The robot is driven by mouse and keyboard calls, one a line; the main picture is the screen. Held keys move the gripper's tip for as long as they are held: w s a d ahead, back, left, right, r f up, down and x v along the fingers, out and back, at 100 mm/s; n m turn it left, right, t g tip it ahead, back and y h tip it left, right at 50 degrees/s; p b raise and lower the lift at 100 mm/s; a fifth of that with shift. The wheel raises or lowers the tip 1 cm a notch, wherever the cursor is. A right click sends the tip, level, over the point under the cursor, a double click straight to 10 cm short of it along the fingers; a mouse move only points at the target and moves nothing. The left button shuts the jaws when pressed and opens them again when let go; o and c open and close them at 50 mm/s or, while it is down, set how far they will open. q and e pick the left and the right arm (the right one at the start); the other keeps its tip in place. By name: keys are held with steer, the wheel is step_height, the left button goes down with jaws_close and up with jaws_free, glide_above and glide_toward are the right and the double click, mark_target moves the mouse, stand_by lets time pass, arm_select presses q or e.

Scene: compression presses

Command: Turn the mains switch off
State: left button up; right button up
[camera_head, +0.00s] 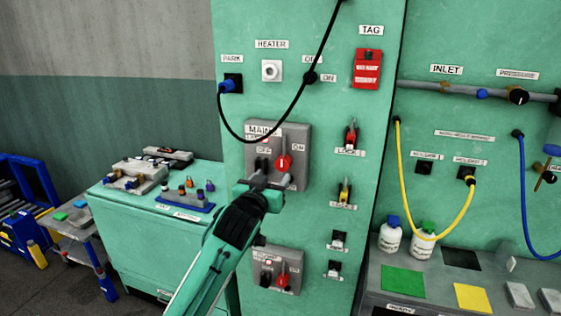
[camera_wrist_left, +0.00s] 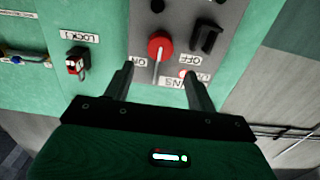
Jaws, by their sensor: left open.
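The mains switch is a red rotary knob (camera_head: 284,162) on a grey box (camera_head: 303,137) labelled MAINS, with OFF and ON labels above the knob. In the left wrist view the red knob (camera_wrist_left: 159,45) has a pale pointer toward the gripper; I cannot tell its exact setting. A black handle (camera_head: 262,164) sits beside the knob. My left gripper (camera_head: 271,180) is open and empty, just in front of the box. In the left wrist view its fingertips (camera_wrist_left: 159,70) lie either side of the pointer; contact is not clear. My right gripper is not in view.
A similar smaller grey box (camera_head: 262,258) with a red knob is lower on the panel. A black cable (camera_head: 268,138) loops above the mains box. Red and yellow lockout devices (camera_head: 351,135) hang to the right. A green bench (camera_head: 160,235) with parts stands at left.

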mark_target(280, 164)
arm_select(q)
steer(key=p+x, duration=0.2)
steer(key=x, duration=0.5)
steer(key=shift+w+d, duration=0.1)
steer(key=shift+w, duration=0.15)
steer(key=shift+w+d, duration=0.2)
steer(key=shift+w, duration=0.45)
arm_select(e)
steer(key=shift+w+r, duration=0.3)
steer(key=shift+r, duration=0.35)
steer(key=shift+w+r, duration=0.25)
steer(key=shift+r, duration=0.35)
arm_select(q)
steer(key=shift+f, duration=0.1)
jaws_close()
steer(key=shift+a, duration=0.15)
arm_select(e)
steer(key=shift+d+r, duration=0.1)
